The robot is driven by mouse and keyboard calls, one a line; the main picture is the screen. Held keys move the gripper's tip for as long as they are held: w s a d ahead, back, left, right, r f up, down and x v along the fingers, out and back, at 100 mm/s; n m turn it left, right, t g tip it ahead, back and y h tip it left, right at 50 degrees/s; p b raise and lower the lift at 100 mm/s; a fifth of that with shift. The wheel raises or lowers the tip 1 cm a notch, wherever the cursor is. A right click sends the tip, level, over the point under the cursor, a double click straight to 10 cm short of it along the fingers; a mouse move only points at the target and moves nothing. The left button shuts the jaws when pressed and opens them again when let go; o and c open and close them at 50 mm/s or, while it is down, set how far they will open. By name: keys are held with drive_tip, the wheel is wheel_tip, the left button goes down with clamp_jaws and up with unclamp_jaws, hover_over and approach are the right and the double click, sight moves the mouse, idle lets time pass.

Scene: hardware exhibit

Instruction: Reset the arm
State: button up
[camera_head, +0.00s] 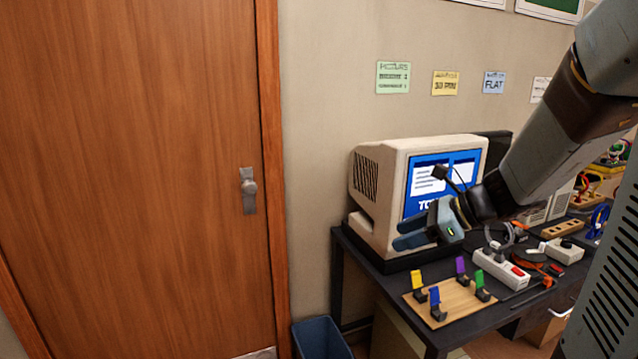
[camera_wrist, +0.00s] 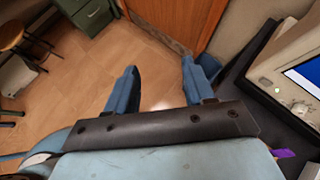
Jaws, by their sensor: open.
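My arm reaches in from the upper right in the head view. My gripper (camera_head: 398,232) is in front of the old beige computer monitor (camera_head: 376,190), above the dark desk (camera_head: 470,318). In the wrist view my gripper (camera_wrist: 158,85) shows two blue fingers spread well apart, with only floor visible between them. It is open and empty. Part of the monitor's screen is hidden behind my arm and gripper.
A wooden board (camera_head: 453,305) with several coloured clips lies on the desk below my gripper. A white power strip (camera_head: 500,268) and cables lie to its right. A closed wooden door (camera_head: 140,180) is at left. A blue bin (camera_head: 321,338) stands beside the desk.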

drive_tip(key=s+d+r+n+h, duration=0.1)
drive_tip(key=s+r+n+h, duration=0.1)
drive_tip(key=s+n, duration=0.3)
drive_tip(key=s+d+r+n+h, duration=0.2)
drive_tip(key=s+n+h, duration=0.2)
drive_tip(key=n, duration=0.5)
drive_tip(key=s+d+r+n+t+h, duration=0.1)
drive_tip(key=s+d+r+n+h, duration=0.1)
drive_tip(key=s+n+h, duration=0.2)
drive_tip(key=s+n, duration=0.2)
drive_tip(key=n, duration=0.1)
drive_tip(key=shift+d+r+n, duration=0.2)
drive_tip(key=shift+r+n, duration=0.15)
drive_tip(key=shift+n, duration=0.05)
drive_tip(key=shift+s, duration=0.1)
drive_tip(key=shift+c, duration=0.4)
idle(1.1)
